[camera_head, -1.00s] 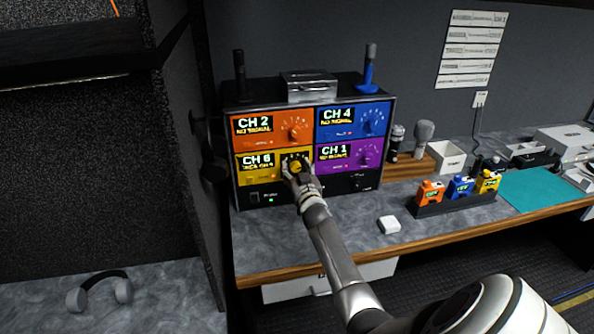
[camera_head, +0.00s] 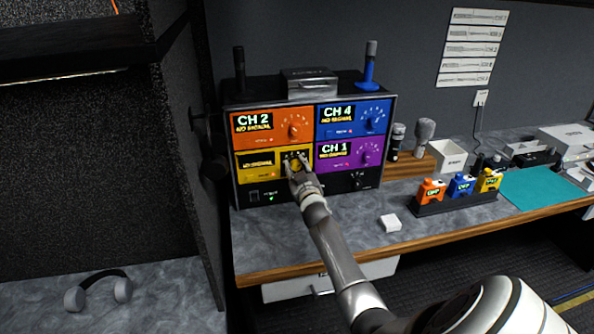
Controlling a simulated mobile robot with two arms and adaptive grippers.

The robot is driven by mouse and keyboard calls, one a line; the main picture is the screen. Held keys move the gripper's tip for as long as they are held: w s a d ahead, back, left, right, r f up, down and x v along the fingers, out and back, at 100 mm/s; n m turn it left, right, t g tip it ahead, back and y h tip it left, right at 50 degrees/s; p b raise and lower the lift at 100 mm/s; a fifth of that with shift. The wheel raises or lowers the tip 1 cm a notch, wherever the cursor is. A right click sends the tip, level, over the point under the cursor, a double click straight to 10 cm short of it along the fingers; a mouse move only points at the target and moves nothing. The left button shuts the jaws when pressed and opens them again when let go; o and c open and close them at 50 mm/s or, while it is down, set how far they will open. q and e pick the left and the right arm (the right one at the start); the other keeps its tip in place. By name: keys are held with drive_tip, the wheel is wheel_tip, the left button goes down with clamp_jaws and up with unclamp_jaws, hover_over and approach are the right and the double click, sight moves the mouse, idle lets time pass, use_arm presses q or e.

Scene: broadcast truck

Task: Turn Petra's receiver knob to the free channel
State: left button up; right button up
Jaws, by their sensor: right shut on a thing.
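The receiver rack (camera_head: 308,195) stands on the desk with four coloured units. The yellow receiver (camera_head: 245,173) is at lower left. Its display's top line is blank, and the line below seems to read "NO SIGNAL". My right gripper (camera_head: 296,166) is shut on the yellow receiver's knob (camera_head: 295,165), which it partly hides. The orange receiver (camera_head: 271,141) shows CH 2, the blue receiver (camera_head: 350,133) CH 4 and the purple receiver (camera_head: 358,164) CH 1, apparently each with a no signal line. No name Petra is readable. My left gripper is not in view.
Orange (camera_head: 431,191), blue (camera_head: 462,186) and yellow (camera_head: 489,180) packs stand in a dark tray right of the rack. A small white block (camera_head: 390,224) lies on the desk. Two microphones stand behind. Headphones (camera_head: 98,291) lie at lower left.

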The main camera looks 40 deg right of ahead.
drive_tip(key=shift+f+n+b, duration=0.1)
drive_tip(key=shift+n+b, duration=0.25)
drive_tip(key=shift+n, duration=1.05)
drive_tip(key=o, duration=1)
drive_tip(key=v, duration=1.2)
